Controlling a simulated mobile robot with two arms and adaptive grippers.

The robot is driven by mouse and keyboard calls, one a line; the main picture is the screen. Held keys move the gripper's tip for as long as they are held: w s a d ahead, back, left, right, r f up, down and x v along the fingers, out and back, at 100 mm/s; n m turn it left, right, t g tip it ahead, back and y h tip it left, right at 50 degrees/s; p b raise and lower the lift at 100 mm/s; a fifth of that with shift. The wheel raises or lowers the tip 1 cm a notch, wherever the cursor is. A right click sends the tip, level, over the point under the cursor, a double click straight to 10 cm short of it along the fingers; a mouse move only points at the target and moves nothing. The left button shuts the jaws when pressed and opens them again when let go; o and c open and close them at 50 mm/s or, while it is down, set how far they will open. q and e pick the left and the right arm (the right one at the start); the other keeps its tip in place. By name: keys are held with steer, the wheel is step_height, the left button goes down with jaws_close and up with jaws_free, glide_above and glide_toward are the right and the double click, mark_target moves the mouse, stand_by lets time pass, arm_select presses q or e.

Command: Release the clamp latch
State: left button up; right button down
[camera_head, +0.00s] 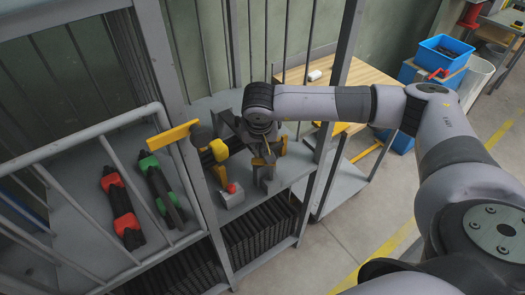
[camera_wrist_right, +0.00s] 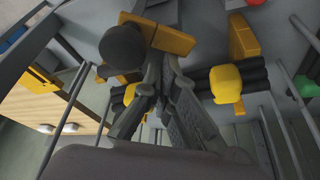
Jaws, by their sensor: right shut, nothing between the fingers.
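The clamp, in yellow, grey and black, stands on a grey shelf inside a metal frame in the head view. Its yellow block (camera_head: 218,150) on a dark bar is left of my right gripper (camera_head: 263,163). The same yellow block shows in the right wrist view (camera_wrist_right: 226,84). There, a dark round knob (camera_wrist_right: 122,47) and a yellow-orange bar (camera_wrist_right: 172,40) lie just beyond my right fingers (camera_wrist_right: 160,72). The right gripper is shut and empty, close to the clamp; whether it touches is unclear. I cannot tell which part is the latch. My left gripper is out of view.
Frame posts and a rail (camera_head: 80,140) surround the shelf. A small box with a red button (camera_head: 232,188) sits near the shelf's front. A red-and-black tool (camera_head: 121,208) and a green-and-black tool (camera_head: 160,187) lie left.

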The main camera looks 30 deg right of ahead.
steer(key=n+b, duration=0.1)
steer(key=a+n+y+b, duration=0.1)
steer(key=n+b, duration=0.1)
steer(key=s+n+b, duration=0.1)
steer(key=n, duration=0.1)
steer(key=shift+s+a+f+y, duration=0.1)
steer(key=shift+a+f+y, duration=0.05)
steer(key=shift+a+y, duration=0.25)
steer(key=shift+s+a+b, duration=0.2)
steer(key=shift+b, duration=0.45)
